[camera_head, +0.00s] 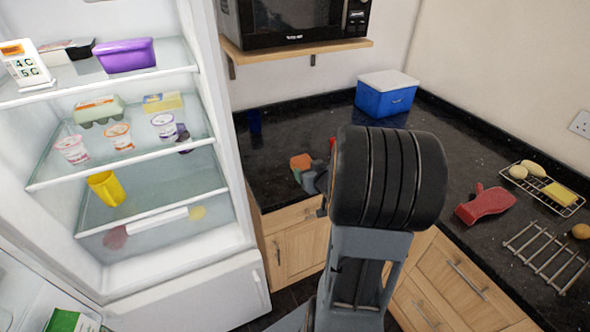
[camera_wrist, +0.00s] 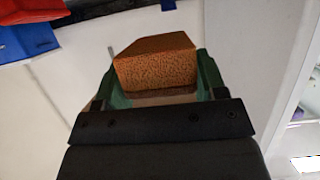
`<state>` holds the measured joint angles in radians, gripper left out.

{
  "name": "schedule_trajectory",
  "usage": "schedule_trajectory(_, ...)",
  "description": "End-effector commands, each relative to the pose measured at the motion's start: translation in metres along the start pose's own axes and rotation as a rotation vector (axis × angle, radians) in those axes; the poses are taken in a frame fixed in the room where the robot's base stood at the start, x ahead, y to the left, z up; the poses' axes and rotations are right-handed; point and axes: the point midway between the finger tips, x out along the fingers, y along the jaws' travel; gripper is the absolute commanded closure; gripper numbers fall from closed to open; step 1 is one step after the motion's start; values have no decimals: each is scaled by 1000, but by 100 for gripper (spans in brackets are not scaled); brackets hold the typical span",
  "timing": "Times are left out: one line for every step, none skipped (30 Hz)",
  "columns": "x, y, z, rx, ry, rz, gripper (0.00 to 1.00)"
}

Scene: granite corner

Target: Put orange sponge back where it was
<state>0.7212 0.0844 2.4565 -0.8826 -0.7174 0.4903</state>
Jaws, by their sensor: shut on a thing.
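The orange sponge (camera_head: 301,161) is at the end of my arm, over the dark counter near its left end, beside the open fridge. In the wrist view the sponge (camera_wrist: 155,68) is a block with a porous face, between two green fingers. My gripper (camera_head: 308,177) is shut on it; the gripper (camera_wrist: 155,82) fills the lower middle of the wrist view. My arm hides part of the counter behind it. I cannot tell whether the sponge touches the counter.
The open fridge (camera_head: 140,185) stands left. A microwave (camera_head: 300,20) sits on a shelf above. On the counter (camera_head: 285,140) are a dark blue cup (camera_head: 254,122), a blue box (camera_head: 384,98), a red mitt (camera_head: 485,204), a wire rack (camera_head: 548,198) holding food and a metal trivet (camera_head: 545,255).

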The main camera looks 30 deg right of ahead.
Motion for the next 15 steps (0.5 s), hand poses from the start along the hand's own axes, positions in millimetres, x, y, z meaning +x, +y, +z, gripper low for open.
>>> schedule_trajectory(9, 2, 2, 1, -3, -4, 57)
schedule_trajectory(15, 3, 2, 2, -3, -4, 57)
schedule_trajectory(24, 6, 2, 2, -4, -4, 57)
schedule_trajectory(32, 8, 2, 2, -3, -4, 57)
schedule_trajectory(40, 10, 2, 2, -3, -5, 57)
schedule_trajectory(51, 13, 2, 1, -3, -6, 57)
schedule_trajectory(59, 15, 2, 1, -3, -6, 57)
schedule_trajectory(67, 17, 3, 1, -3, -6, 57)
schedule_trajectory(77, 20, 3, 1, -3, -6, 57)
schedule_trajectory(84, 23, 3, 1, -3, -6, 57)
schedule_trajectory(92, 25, 4, 1, -3, -5, 57)
schedule_trajectory(100, 26, 11, 2, -5, -6, 57)
schedule_trajectory(106, 28, 15, 2, -5, -5, 57)
schedule_trajectory(111, 29, 18, 2, -5, -4, 57)
schedule_trajectory(117, 31, 21, 1, -4, -5, 57)
